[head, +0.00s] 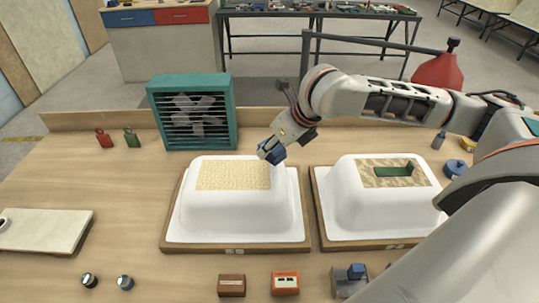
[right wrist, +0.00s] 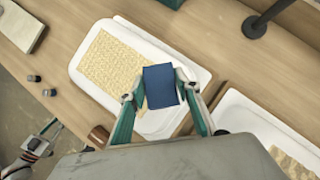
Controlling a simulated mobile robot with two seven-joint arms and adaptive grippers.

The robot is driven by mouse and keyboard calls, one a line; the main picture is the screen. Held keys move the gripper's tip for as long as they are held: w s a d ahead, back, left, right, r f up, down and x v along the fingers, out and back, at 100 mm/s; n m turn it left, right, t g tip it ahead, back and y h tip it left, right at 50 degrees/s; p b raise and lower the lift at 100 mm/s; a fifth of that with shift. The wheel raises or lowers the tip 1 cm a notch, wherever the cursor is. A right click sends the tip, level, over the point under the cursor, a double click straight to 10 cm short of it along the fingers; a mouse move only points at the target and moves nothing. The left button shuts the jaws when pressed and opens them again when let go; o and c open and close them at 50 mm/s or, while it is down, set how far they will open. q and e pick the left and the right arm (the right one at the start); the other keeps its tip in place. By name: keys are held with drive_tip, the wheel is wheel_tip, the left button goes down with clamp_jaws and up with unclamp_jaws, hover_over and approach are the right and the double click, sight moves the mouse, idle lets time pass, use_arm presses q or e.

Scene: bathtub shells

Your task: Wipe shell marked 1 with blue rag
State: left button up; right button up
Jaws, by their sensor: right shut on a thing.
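A white bathtub shell (head: 284,200) with a tan textured patch (head: 233,176) on top sits in a wooden-edged tray at centre left; its front label is too small to read surely. The shell also shows in the right wrist view (right wrist: 200,72). My right gripper (head: 271,150) is shut on the blue rag (right wrist: 160,87), at the shell's rear right top edge; I cannot tell whether the rag touches it. A second white shell (head: 345,205) with a green slot in its patch stands to the right. Part of what looks like my left gripper (right wrist: 42,134) shows at the wrist view's lower left, its jaws unclear.
A teal fan box (head: 192,112) stands behind the first shell. Red (head: 103,138) and green (head: 132,138) small items are left of it. A pale board (head: 45,230) lies at left. Small blocks (head: 285,282) and knobs line the front edge. My right arm crosses above the second shell.

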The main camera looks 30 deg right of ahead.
drive_tip(key=shift+d+r, duration=0.15)
drive_tip(key=shift+r, duration=1.75)
